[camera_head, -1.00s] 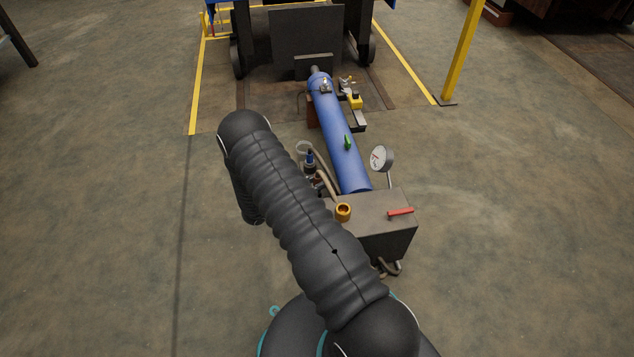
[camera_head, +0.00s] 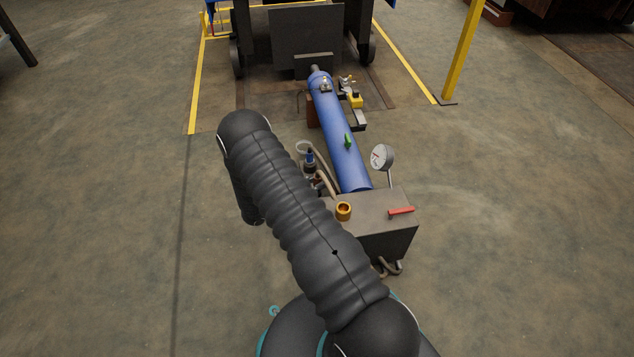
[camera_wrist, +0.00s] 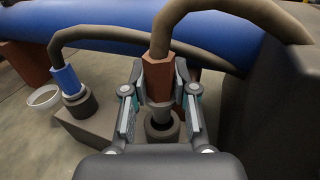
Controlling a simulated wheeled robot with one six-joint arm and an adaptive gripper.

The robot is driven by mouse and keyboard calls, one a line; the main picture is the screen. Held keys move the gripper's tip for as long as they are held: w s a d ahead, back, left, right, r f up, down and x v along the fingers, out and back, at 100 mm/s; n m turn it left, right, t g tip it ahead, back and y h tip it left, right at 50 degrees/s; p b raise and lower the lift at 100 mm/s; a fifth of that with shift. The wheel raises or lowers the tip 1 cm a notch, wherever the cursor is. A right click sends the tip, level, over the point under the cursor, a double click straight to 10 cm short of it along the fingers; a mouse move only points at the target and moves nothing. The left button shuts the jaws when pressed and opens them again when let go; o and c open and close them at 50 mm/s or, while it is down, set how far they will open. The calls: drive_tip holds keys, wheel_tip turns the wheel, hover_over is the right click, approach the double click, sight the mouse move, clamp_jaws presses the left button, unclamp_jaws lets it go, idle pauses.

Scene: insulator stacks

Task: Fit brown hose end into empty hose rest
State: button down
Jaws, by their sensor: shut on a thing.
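In the wrist view my gripper (camera_wrist: 159,88) is shut on the brown hose end (camera_wrist: 157,74), a brown hexagonal collar with a grey tip pointing down. The hose rises from its top and bends right. The empty hose rest (camera_wrist: 163,128), a dark round socket, lies directly below the tip. The tip overlaps the socket's opening; I cannot tell how far inside it is.
A blue hose end (camera_wrist: 66,79) stands in another rest at left; it also shows in the head view (camera_head: 310,160). A white ring (camera_wrist: 43,97) lies beside it. A blue cylinder (camera_head: 340,135), a grey box (camera_head: 375,225) and a gauge (camera_head: 382,157) stand close by.

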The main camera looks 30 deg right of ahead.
drive_tip(key=shift+f+b, duration=1.35)
drive_tip(key=shift+f, duration=0.5)
drive_tip(key=c, duration=0.8)
unclamp_jaws()
drive_tip(key=shift+c, duration=0.2)
drive_tip(key=s+a, duration=0.1)
drive_tip(key=a, duration=1.1)
